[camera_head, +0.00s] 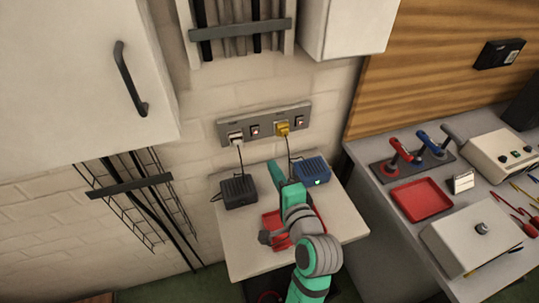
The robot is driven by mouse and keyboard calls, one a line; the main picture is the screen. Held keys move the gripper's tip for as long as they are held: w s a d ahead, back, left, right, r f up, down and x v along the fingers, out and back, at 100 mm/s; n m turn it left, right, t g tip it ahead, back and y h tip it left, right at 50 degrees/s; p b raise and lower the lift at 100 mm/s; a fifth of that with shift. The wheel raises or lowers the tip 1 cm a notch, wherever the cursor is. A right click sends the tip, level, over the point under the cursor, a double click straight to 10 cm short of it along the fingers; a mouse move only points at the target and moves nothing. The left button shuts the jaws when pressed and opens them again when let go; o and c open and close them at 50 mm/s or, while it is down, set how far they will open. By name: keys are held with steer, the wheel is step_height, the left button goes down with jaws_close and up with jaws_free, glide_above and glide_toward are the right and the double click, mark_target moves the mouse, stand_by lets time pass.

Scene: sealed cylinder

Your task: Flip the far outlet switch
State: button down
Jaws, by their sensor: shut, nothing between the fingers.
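A grey outlet strip (264,124) is mounted on the tiled wall. It carries two small switches, a left switch (255,131) and a right switch (299,121). A pale plug (236,138) sits left of the left switch, and a yellow plug (283,128) sits between the two switches. The switch positions are too small to tell. My arm reaches up over the small shelf, and my gripper (274,171), at its teal tip, is shut and empty. It is below the strip in the picture, apart from both switches. The fingers are hard to make out.
A dark box (238,191) and a blue box (312,171) stand on the small shelf (240,255), with cords running up to the plugs. A red item (274,221) lies partly behind my arm. Wall cabinets (70,80) flank the strip above. A cluttered workbench (385,215) stands at right.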

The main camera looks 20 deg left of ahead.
steer(key=x, duration=1.3)
steer(key=shift+w+d, duration=0.1)
steer(key=shift+w, duration=0.15)
steer(key=shift+w+f, duration=0.1)
steer(key=shift+w, duration=0.1)
glide_toward(259, 136)
steer(key=s+d+f, duration=0.3)
steer(key=s+d, duration=0.1)
steer(key=s, duration=0.2)
steer(key=shift+f, duration=0.3)
steer(key=shift+w, duration=0.1)
